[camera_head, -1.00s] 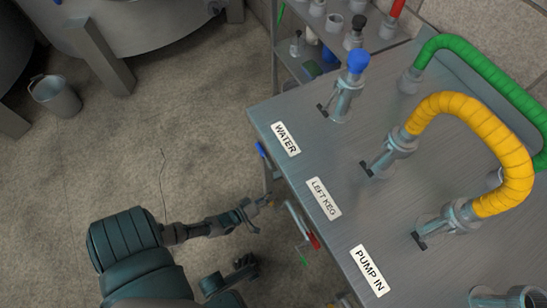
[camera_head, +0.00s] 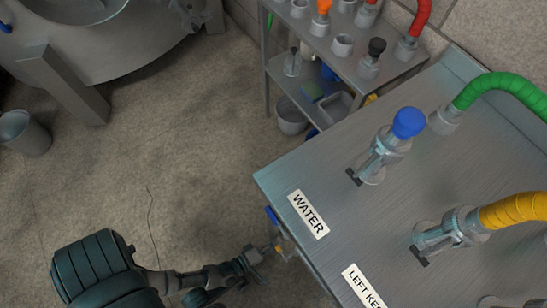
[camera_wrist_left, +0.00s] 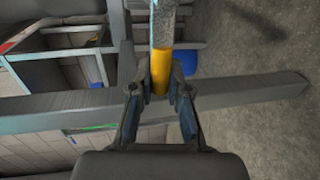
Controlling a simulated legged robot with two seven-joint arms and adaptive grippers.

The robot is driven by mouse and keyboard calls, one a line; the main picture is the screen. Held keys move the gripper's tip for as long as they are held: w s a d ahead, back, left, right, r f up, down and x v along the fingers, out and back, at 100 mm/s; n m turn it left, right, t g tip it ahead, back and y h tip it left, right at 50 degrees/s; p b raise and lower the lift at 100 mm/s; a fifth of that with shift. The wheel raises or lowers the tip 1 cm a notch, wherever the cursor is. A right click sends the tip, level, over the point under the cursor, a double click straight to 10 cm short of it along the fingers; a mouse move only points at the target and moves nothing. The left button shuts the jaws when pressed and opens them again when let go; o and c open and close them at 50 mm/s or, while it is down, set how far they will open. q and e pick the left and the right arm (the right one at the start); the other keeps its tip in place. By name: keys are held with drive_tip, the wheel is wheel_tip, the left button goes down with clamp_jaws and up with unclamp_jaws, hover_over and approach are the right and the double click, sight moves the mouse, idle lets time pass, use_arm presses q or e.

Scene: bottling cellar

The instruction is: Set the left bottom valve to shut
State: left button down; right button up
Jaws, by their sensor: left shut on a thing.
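The left bottom valve shows only as a yellow handle (camera_wrist_left: 160,72) on a grey metal bar in the left wrist view. My left gripper (camera_wrist_left: 159,90) is shut on this yellow handle, one finger on each side. In the head view the left gripper (camera_head: 270,249) is at the side edge of the metal bench, low beside it. The yellow there is small and partly covered by the fingers. The valve body is hidden, so I cannot tell its setting. The LEFT KEG label (camera_head: 362,288) is on the bench top, cut by the lower edge. My right gripper is not in view.
A blue handle (camera_head: 271,215) sticks out beside the bench edge, close to the gripper. The bench (camera_head: 330,185) carries a WATER label (camera_head: 308,214), a blue-capped fitting (camera_head: 408,123), and yellow (camera_head: 520,208) and green (camera_head: 500,88) hoses. Open floor lies left.

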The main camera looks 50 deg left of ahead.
use_arm(q)
drive_tip(key=shift+a+f, duration=0.25)
drive_tip(key=shift+a, duration=0.15)
drive_tip(key=shift+s+d, duration=0.1)
drive_tip(key=shift+d, duration=0.1)
drive_tip(key=c, duration=1.1)
unclamp_jaws()
drive_tip(key=shift+d+r, duration=0.1)
drive_tip(key=shift+r, duration=0.45)
drive_tip(key=r, duration=0.9)
drive_tip(key=shift+a, duration=0.2)
